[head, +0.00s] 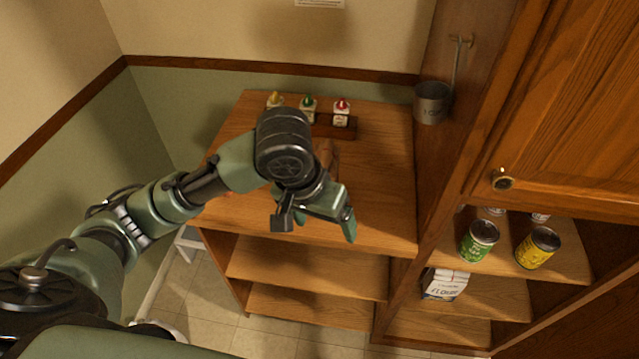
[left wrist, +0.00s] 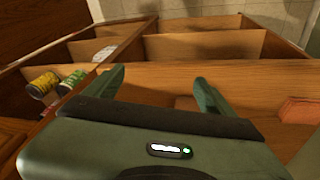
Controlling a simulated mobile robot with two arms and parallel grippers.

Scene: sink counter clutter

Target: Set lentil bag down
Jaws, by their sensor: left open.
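My left gripper (head: 318,218) is open over the wooden counter top (head: 375,200), and its two spread fingers also show in the left wrist view (left wrist: 160,85). No lentil bag can be made out for certain. A reddish-orange block-like thing (left wrist: 300,110) lies on the counter at the right of the left wrist view, apart from the fingers; it may be the bag. In the head view my left arm hides most of that side. A brown patch (head: 325,153) shows just behind the gripper, too covered to identify. My right gripper is not in view.
Three small bottles with yellow, green and red tops (head: 341,112) stand at the counter's back. A metal cup (head: 432,102) hangs on the right panel. Green (head: 479,241) and yellow (head: 537,247) cans and a flour bag (head: 446,284) sit on right shelves. The counter's right part is clear.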

